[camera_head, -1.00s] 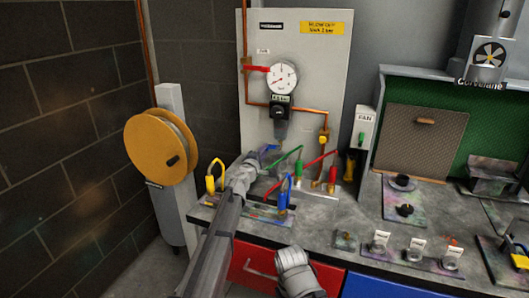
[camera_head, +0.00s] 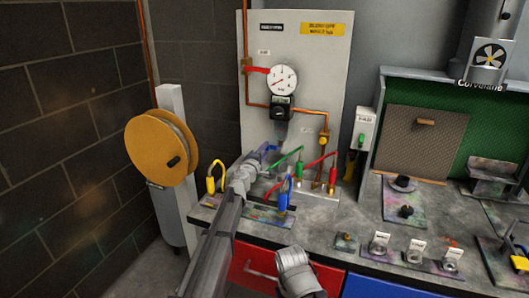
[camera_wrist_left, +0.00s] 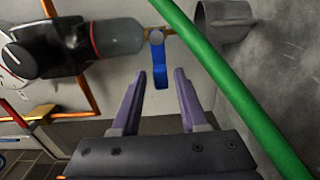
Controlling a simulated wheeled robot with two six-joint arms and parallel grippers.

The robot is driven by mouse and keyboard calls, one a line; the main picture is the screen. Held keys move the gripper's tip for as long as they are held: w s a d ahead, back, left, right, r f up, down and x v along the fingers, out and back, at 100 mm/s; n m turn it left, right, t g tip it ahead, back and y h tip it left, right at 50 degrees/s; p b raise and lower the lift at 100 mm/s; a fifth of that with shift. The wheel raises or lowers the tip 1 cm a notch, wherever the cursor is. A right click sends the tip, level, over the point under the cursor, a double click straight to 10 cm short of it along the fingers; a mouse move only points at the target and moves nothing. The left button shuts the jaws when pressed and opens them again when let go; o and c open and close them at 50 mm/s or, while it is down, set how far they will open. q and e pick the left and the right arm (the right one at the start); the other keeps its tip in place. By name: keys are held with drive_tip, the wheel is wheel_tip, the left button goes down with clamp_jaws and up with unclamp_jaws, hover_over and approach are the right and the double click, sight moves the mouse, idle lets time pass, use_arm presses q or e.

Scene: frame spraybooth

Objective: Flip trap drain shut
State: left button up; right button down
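The trap drain's small blue lever (camera_wrist_left: 160,64) shows in the left wrist view, at the end of the clear trap bowl (camera_wrist_left: 118,38). It sticks out crosswise to the bowl's axis. In the head view the bowl (camera_head: 281,132) hangs under the black regulator on the panel. My left gripper (camera_head: 266,153) is just below the bowl. In the left wrist view its two purple-grey fingers (camera_wrist_left: 158,84) are apart, with the lever's end between or just beyond their tips. I cannot tell whether they touch it. My right gripper is not in view.
A green hose (camera_wrist_left: 228,92) crosses the wrist view close to the right finger. A grey metal cup (camera_wrist_left: 222,22) is beyond it. Green, red and blue handles (camera_head: 284,192) stand on the bench around my left arm. A yellow hose reel (camera_head: 158,150) is at left.

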use_arm(q)
drive_tip(key=shift+o, duration=0.4)
drive_tip(key=v, duration=0.8)
drive_tip(key=shift+w, duration=0.1)
